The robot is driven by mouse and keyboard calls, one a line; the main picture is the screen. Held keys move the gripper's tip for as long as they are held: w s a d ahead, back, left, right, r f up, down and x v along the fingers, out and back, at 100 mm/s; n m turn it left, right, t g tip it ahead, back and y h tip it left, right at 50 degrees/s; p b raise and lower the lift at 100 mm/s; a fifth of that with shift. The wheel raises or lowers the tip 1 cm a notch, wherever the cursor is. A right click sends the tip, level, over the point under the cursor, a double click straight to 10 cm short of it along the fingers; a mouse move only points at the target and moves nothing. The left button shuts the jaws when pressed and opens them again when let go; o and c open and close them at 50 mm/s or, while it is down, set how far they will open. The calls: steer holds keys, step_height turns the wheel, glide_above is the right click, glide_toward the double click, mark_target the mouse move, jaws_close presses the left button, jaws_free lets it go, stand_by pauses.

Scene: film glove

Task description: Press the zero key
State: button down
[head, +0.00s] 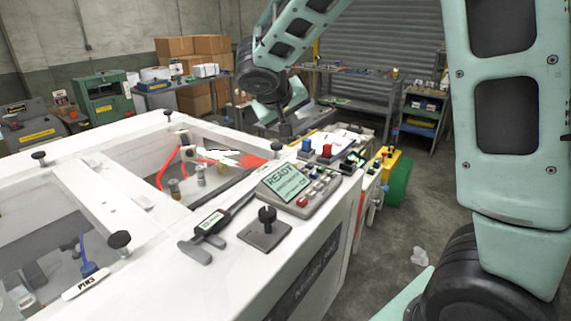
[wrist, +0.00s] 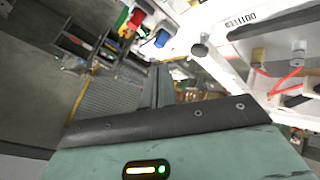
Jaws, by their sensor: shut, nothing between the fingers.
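A grey control box (head: 300,190) sits on the front right corner of the white machine top (head: 195,265). Its green display (head: 284,181) reads READY. Small keys (head: 318,187) lie right of the display, with a red button (head: 303,201) at the near edge. Key labels are too small to read, so I cannot tell which is zero. My gripper (head: 286,132) is shut and empty, pointing down beyond the box and well above the far end of the machine. In the wrist view its fingers (wrist: 162,88) show dark and together; the control box is not identifiable there.
A blue knob (head: 307,145) and red knob (head: 327,150) stand behind the box. An opening with a white-and-red glove (head: 235,158) is left.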

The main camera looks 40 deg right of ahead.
steer(key=shift+f, duration=0.1)
steer(key=b, duration=0.5)
glide_above(294, 165)
steer(key=a, duration=0.2)
steer(key=f, duration=0.7)
steer(key=shift+s+d+f, duration=0.25)
steer(key=shift+s+f, duration=0.05)
steer(key=shift+f+b, duration=0.6)
steer(key=shift+b, duration=0.25)
steer(key=shift+f+b, duration=0.15)
steer(key=shift+b, duration=0.15)
stand_by(0.4)
steer(key=shift+f+b, duration=0.25)
steer(key=shift+b, duration=0.25)
steer(key=shift+s+a+f+b, duration=0.1)
steer(key=shift+s+f+b, duration=0.05)
steer(key=shift+f+b, duration=0.4)
steer(key=shift+s+a+f+b, duration=0.15)
steer(key=shift+f+b, duration=0.2)
steer(key=shift+b, duration=0.25)
stand_by(1.2)
steer(key=shift+d+r, duration=0.1)
steer(key=shift+r, duration=0.05)
steer(key=shift+w+r, duration=0.15)
steer(key=shift+r, duration=0.25)
